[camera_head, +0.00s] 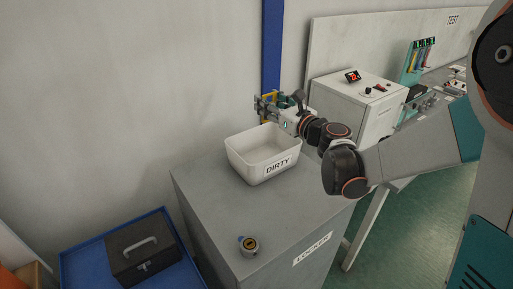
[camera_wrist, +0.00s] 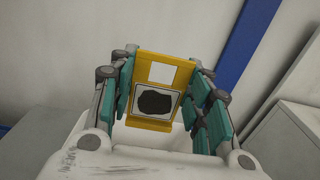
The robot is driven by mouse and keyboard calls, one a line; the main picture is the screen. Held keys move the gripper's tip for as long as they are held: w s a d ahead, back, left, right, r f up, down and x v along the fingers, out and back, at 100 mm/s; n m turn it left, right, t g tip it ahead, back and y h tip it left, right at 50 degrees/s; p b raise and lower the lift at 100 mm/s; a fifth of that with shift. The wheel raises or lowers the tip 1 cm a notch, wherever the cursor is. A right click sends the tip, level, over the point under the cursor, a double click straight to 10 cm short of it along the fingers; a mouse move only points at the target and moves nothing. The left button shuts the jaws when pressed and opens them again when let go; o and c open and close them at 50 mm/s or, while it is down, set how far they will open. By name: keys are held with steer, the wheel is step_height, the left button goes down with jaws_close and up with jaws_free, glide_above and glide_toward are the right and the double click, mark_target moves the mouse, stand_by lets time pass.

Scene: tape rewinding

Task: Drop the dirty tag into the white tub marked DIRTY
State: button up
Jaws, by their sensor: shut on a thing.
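The dirty tag (camera_wrist: 158,92) is a yellow plate with a white square and a dark blot on a white patch. My gripper (camera_wrist: 160,100) is shut on it, with teal fingers at both sides, in the wrist view. In the head view, my gripper (camera_head: 268,106) is above the back of the white tub (camera_head: 262,179), and a yellow edge of the tag shows at its fingers. The tub is marked DIRTY and stands open on the grey locker. No thing shows in the part of its inside that I see.
The grey locker (camera_head: 215,215) bears a small round metal item (camera_head: 248,246) near its front. A dark toolbox (camera_head: 143,250) sits in a blue tray (camera_head: 80,270) at lower left. A white cabinet (camera_head: 355,115) stands to the right. A blue post (camera_head: 271,45) runs up the wall behind.

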steer(key=shift+f+b, duration=2.1)
steer(key=shift+f, duration=0.9)
steer(key=o, duration=0.9)
steer(key=v, duration=1.2)
steer(key=shift+r, duration=0.15)
